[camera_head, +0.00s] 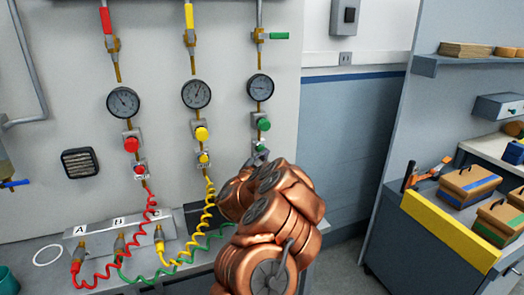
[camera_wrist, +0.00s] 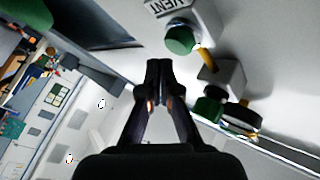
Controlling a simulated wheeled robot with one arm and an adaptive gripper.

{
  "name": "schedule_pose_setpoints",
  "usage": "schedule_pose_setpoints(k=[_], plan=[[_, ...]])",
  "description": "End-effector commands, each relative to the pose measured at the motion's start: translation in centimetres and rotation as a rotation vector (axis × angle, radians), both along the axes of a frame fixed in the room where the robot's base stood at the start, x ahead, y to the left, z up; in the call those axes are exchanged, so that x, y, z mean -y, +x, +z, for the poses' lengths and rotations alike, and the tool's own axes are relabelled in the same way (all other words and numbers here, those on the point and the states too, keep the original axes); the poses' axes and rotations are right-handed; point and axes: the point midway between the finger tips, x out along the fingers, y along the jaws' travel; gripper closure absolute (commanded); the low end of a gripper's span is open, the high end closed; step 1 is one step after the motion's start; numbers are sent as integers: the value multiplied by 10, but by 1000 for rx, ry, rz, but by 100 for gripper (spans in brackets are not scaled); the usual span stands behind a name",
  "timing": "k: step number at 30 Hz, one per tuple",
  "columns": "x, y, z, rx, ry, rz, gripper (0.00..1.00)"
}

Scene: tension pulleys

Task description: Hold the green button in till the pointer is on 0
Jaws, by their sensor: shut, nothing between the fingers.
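The small green button (camera_head: 260,147) sits low on the right-hand gauge line, under a larger green knob (camera_head: 263,125). The gauge (camera_head: 260,87) above has a dial whose reading is too small to make out. In the wrist view, the green button (camera_wrist: 180,40) stands out from the wall beside a VENT label (camera_wrist: 168,6), and the green knob (camera_wrist: 208,108) is further off. My gripper (camera_wrist: 158,66) is shut and empty, its tips beside and apart from the button in the picture. In the head view my arm hides most of the gripper.
Red (camera_head: 131,144) and yellow (camera_head: 201,133) knobs sit on neighbouring gauge lines to the left. A shelf unit with boxes (camera_head: 468,185) stands at right.

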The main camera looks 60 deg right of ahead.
Motion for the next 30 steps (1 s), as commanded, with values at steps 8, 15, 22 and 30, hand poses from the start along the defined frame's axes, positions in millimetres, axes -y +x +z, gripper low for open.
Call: schedule_pose_setpoints(k=[8, 15, 22, 30], plan=[[0, 0, 0, 0, 0, 0, 100], [0, 0, 0, 0, 0, 0, 100], [1, 1, 0, 0, -1, -1, 100], [4, 8, 0, 0, -2, 0, 100]])
